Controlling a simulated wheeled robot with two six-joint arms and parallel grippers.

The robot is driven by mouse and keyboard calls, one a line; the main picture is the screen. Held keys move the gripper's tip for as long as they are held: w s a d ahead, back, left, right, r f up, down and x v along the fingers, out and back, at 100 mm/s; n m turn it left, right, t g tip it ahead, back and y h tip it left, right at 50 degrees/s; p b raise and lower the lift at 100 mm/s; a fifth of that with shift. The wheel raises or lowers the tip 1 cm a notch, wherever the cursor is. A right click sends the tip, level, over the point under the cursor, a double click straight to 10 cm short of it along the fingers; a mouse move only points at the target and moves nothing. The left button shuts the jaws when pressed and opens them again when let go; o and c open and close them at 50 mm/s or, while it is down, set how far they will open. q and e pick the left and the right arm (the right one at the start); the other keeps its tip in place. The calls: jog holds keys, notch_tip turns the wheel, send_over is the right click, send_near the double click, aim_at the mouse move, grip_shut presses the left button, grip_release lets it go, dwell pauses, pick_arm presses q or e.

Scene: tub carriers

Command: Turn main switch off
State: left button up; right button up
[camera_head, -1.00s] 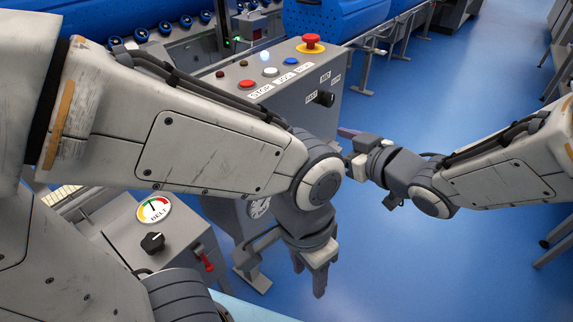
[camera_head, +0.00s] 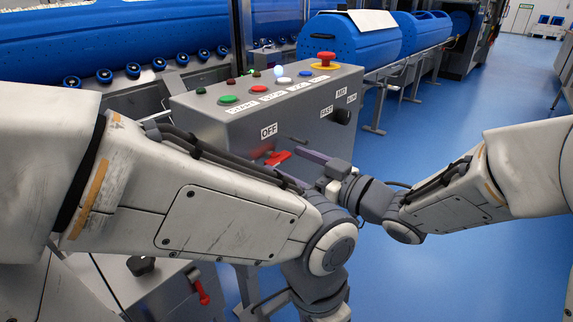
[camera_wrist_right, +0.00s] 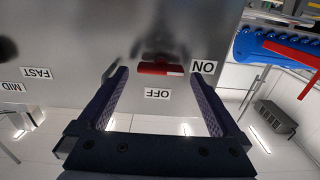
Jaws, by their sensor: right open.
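The main switch is a red handle (camera_head: 277,158) on the front of a grey control box (camera_head: 215,130), below its OFF label (camera_head: 268,131). In the right wrist view, which shows the box upside down, the red handle (camera_wrist_right: 160,68) lies level, its paler end towards the ON label (camera_wrist_right: 203,67); the OFF label (camera_wrist_right: 158,93) is at right angles to it. My right gripper (camera_head: 300,160) is open before the handle. Its two purple fingers stand on either side of the handle, with gaps and no visible contact. My left gripper (camera_head: 322,312) hangs at the bottom edge, fingers out of frame.
The box top carries coloured buttons and a red emergency stop (camera_head: 325,60). A black knob (camera_head: 341,116) with speed labels is on the same front, to the right. A smaller red lever (camera_head: 201,292) is at lower left. Blue floor (camera_head: 440,110) is open to the right.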

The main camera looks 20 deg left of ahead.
jog(key=shift+x, duration=1)
jog(key=c, duration=1.3)
jog(key=shift+o, duration=0.2)
jog(key=shift+r+m+p, duration=0.15)
jog(key=shift+m+p, duration=0.25)
jog(key=shift+p, duration=0.3)
jog(key=m+p, duration=0.4)
jog(key=p, duration=0.1)
jog(key=m+p, duration=0.4)
jog(key=p, duration=0.1)
jog(key=m+p, duration=0.5)
jog(key=shift+w+d, duration=0.2)
jog(key=shift+w, duration=0.05)
jog(key=shift+f+m+p, duration=0.15)
jog(key=shift+m+p, duration=0.75)
jog(key=shift+m, duration=0.15)
jog(key=shift+f+m+p, duration=0.15)
jog(key=shift+m+p, duration=0.7)
jog(key=shift+m, duration=0.2)
jog(key=o, duration=1.3)
jog(key=shift+c, duration=0.2)
